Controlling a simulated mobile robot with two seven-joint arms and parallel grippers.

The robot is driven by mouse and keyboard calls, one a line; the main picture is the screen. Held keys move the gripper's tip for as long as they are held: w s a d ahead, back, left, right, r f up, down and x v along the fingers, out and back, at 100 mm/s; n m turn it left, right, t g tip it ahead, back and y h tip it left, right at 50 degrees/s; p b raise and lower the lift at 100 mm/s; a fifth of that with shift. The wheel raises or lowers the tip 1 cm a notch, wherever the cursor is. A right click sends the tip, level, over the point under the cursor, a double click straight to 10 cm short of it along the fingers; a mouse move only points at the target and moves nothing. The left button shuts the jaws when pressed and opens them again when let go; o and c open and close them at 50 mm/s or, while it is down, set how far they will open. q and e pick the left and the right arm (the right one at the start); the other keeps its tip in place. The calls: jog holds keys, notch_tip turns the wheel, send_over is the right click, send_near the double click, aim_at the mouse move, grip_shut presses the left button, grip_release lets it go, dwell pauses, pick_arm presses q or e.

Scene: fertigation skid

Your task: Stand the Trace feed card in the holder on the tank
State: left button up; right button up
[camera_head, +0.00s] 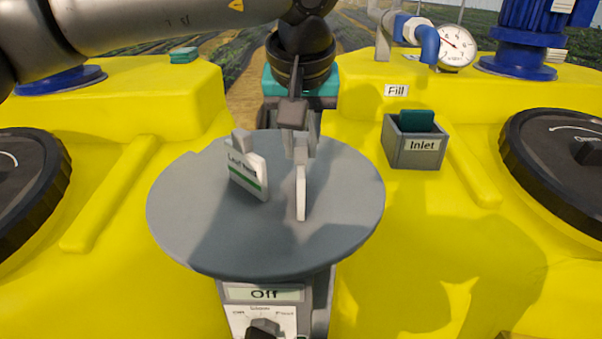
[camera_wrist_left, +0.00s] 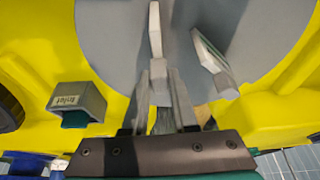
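A white card (camera_head: 300,195) stands edge-on near the middle of the round grey table; its label is not readable. It also shows edge-on in the left wrist view (camera_wrist_left: 155,32). My left gripper (camera_head: 300,148) points down over it, with its fingers (camera_wrist_left: 162,88) on either side of the card's grey tab; whether they press on it I cannot tell. A second card (camera_head: 248,174) with a green stripe and a label that seems to begin "Leaf" stands to its left. The grey holder (camera_head: 404,159) labelled "Inlet" sits on the yellow tank, with a teal piece (camera_head: 416,120) in it. My right gripper is not in view.
The grey round table (camera_head: 190,225) has bare room around the cards. Below it is a box with a dial and an "Off" display (camera_head: 263,294). Black tank lids (camera_head: 25,185) lie at both sides. A pressure gauge (camera_head: 457,48) and blue pipes stand behind the holder.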

pick_arm(q)
grip_shut()
dwell(0.9)
